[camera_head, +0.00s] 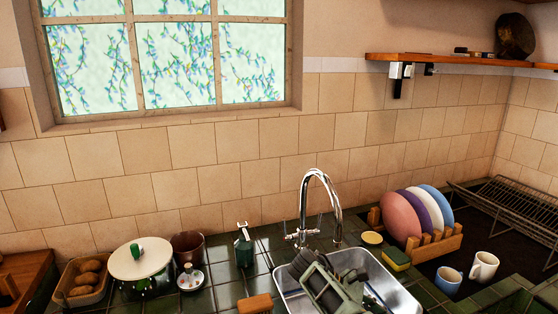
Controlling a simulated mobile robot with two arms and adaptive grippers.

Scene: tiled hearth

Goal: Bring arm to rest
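A chrome tap (336,205) rises behind the sink. Plates (401,217) stand in a wooden rack (436,246) to the right, near a blue cup (448,279) and a white mug (484,266). A lidded pot (140,259) and a bread basket (78,299) stand left.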

